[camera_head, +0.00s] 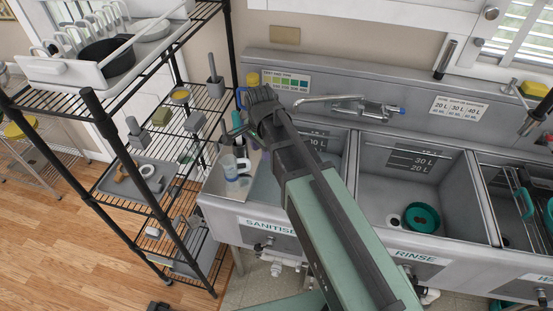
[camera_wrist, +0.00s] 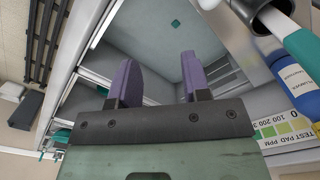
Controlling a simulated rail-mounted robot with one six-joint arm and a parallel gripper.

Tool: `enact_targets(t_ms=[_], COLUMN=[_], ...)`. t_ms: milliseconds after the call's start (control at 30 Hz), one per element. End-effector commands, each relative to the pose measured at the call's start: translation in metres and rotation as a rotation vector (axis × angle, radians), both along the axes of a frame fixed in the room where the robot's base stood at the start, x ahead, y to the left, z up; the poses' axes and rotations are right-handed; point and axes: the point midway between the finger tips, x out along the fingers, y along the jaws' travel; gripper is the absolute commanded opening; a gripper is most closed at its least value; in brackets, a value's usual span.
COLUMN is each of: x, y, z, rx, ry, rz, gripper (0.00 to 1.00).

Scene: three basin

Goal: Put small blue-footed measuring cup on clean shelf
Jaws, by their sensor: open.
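A small clear vessel (camera_head: 229,166) with blue on it stands on the steel ledge at the left end of the sink. It looks like the measuring cup, but it is too small to make out its foot, and I cannot pick it out in the wrist view. My gripper is beyond and above it in the head view, where my wrist hides the fingers. In the wrist view my gripper (camera_wrist: 158,80) is open, its two purple fingers apart with nothing between them. The black wire shelf rack (camera_head: 150,205) stands to the left, with its tiers holding several items.
The rinse basin (camera_head: 375,190) holds a teal round item (camera_head: 421,217). A faucet (camera_head: 360,107) reaches over the sink near my arm. A blue bottle (camera_wrist: 297,85) and a test chart (camera_wrist: 285,130) are close on the right in the wrist view. A white rack (camera_head: 60,72) tops the shelves.

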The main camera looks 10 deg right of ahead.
Motion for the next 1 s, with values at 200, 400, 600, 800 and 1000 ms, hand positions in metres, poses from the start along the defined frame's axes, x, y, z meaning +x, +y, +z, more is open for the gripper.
enact_targets(t_ms=[200,400,600,800,1000], x=[-0.095,-0.117,-0.116,-0.115,-0.115], y=[-0.049,-0.06,-0.06,-0.06,-0.06], z=[0.0,0.0,-0.001,-0.034,-0.034], rx=[-0.004,-0.005,-0.005,-0.005,-0.005], ry=[-0.001,0.0,0.0,0.0,0.0], rz=[0.818,1.113,1.118,1.117,1.117], gripper=[0.43,0.43,0.43,0.43,0.43])
